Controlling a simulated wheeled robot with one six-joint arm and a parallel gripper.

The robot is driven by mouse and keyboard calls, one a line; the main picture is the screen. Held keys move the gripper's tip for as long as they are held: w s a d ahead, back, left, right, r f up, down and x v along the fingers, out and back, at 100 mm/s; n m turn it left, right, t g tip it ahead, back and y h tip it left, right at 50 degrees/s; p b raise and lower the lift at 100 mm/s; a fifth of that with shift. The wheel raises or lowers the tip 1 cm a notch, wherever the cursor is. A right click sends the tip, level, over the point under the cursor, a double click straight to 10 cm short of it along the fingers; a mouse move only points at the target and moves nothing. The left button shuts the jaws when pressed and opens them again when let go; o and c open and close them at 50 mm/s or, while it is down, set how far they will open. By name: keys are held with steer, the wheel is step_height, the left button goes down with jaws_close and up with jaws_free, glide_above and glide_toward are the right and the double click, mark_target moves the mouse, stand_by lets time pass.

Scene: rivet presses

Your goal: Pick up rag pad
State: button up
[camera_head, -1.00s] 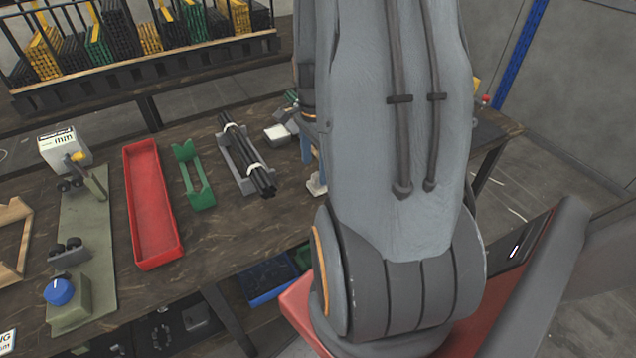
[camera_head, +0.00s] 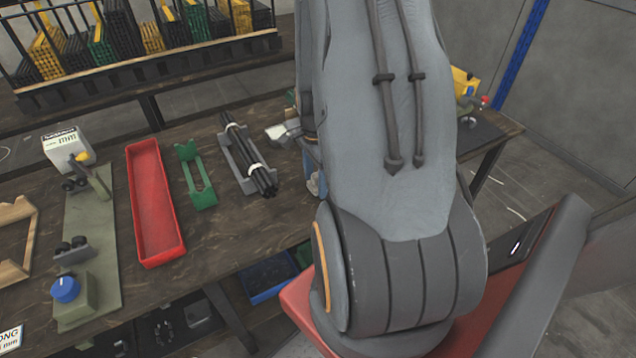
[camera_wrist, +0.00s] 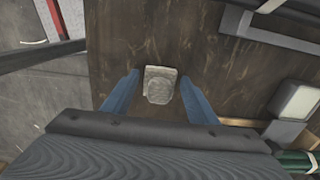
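The rag pad (camera_wrist: 160,85) is a small, pale grey-beige folded pad lying on the dark wooden bench top in the wrist view. My gripper (camera_wrist: 159,77) is open, with one blue finger to the left of the pad and the other to its right. Gaps show between the pad and both fingers, and nothing is held. How high the fingertips are above the bench I cannot tell. In the head view my arm hides most of the gripper; a bit of blue finger (camera_head: 310,162) shows beside the arm.
A grey-white device (camera_wrist: 297,101) stands right of the pad. Black rods lie in a grey holder (camera_head: 234,165); left of it are a green stand (camera_head: 199,186) and a red tray (camera_head: 154,205). A yellow object (camera_head: 464,84) stands at the bench's right end.

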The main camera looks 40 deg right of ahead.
mark_target(316, 175)
steer(key=c, duration=0.9)
steer(key=shift+r, duration=0.1)
steer(key=shift+r+b, duration=0.75)
steer(key=shift+r, duration=4.2)
